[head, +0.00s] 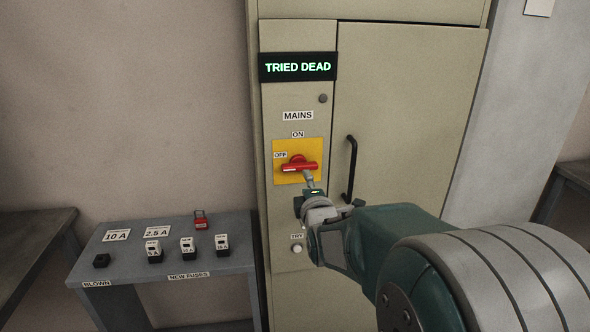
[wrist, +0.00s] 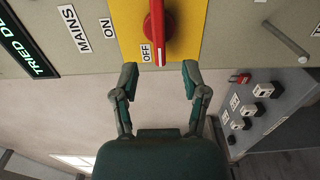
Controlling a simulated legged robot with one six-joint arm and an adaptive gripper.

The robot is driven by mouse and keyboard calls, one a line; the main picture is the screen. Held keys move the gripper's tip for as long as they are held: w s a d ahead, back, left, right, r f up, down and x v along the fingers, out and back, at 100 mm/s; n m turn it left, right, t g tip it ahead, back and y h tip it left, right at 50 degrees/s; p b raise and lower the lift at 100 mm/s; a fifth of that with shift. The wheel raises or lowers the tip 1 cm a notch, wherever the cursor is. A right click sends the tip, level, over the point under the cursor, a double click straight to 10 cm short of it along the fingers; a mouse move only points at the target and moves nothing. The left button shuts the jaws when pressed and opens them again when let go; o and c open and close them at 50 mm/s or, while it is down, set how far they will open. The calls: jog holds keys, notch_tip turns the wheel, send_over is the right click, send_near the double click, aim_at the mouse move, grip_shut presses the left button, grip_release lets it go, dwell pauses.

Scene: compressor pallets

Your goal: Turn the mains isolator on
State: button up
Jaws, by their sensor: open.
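The mains isolator has a red rotary handle (head: 299,164) on a yellow plate (head: 282,178), with ON marked above and OFF at the left. The handle lies roughly horizontal, its white-marked end at OFF. In the wrist view, turned sideways, the red handle (wrist: 157,30) points down at the OFF label (wrist: 146,53). My gripper (wrist: 160,72) is open and empty, its fingertips spread either side of the handle's line and just short of its white-marked end. In the head view my gripper (head: 311,187) is just below the handle; its fingers are partly hidden.
The cabinet display (head: 298,67) reads TRIED DEAD. A black door handle (head: 350,168) stands out right of the isolator. A TRY button (head: 297,248) is below. At left, a grey bench (head: 120,268) holds fuses and a red padlock (head: 200,221).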

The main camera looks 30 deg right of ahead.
aim_at(301, 170)
jog(key=x, duration=0.7)
jog(key=shift+w+a+f, duration=0.1)
jog(key=shift+w+a, duration=0.1)
jog(key=shift+w, duration=0.3)
jog(key=shift+d, duration=0.4)
jog(key=shift+c, duration=0.6)
jog(key=c, duration=0.5)
grip_shut()
